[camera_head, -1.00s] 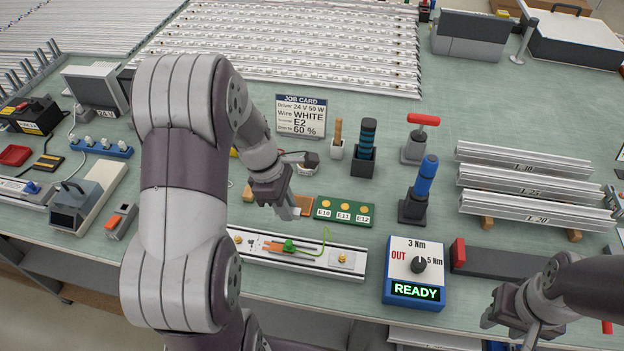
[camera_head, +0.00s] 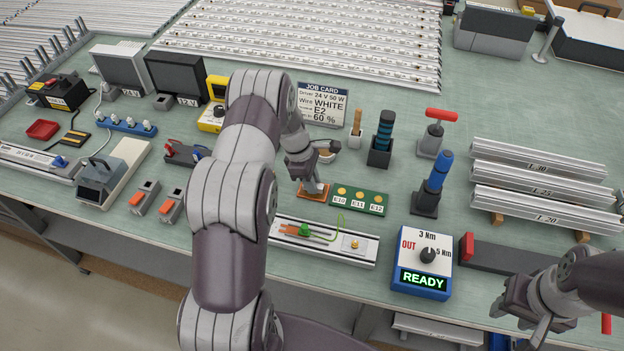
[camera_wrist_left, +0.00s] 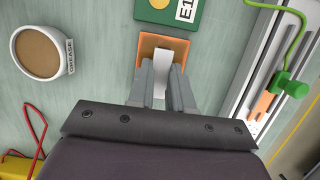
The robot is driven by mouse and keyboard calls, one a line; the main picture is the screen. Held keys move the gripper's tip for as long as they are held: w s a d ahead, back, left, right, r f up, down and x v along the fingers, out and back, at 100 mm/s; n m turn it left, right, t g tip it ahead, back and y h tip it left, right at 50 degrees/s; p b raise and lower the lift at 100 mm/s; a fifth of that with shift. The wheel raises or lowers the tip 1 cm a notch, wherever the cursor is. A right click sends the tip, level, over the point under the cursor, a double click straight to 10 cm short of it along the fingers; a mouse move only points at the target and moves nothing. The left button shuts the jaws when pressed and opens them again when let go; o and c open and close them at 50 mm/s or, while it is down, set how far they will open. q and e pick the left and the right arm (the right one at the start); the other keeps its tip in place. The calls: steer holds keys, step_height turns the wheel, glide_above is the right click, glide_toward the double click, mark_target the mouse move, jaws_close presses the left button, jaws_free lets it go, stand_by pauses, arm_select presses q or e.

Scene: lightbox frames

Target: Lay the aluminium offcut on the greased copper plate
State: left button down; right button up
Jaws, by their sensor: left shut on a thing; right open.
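The copper plate (camera_head: 304,193) is an orange square on the bench beside the green board; in the left wrist view it (camera_wrist_left: 147,45) lies just past my left fingertips. My left gripper (camera_head: 313,187), also in the left wrist view (camera_wrist_left: 168,88), is shut on the aluminium offcut (camera_wrist_left: 170,62), a small pale strip. The offcut's far end overlaps the plate in that view. I cannot tell whether it touches the plate. Grease on the plate is not clearly visible. My right gripper (camera_head: 524,312) is open and empty at the lower right, near the bench's front edge.
The green board (camera_head: 358,201) with E10, E11 and E12 pads sits right of the plate. A grease pot (camera_wrist_left: 41,52) is close by. A metal rail (camera_head: 362,254) with a green wire lies in front. The READY box (camera_head: 421,262) stands to the right.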

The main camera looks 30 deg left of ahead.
arm_select(q)
steer(key=c, duration=1.4)
jaws_free()
steer(key=shift+f, duration=0.15)
steer(key=shift+c, duration=0.2)
steer(key=o, duration=0.4)
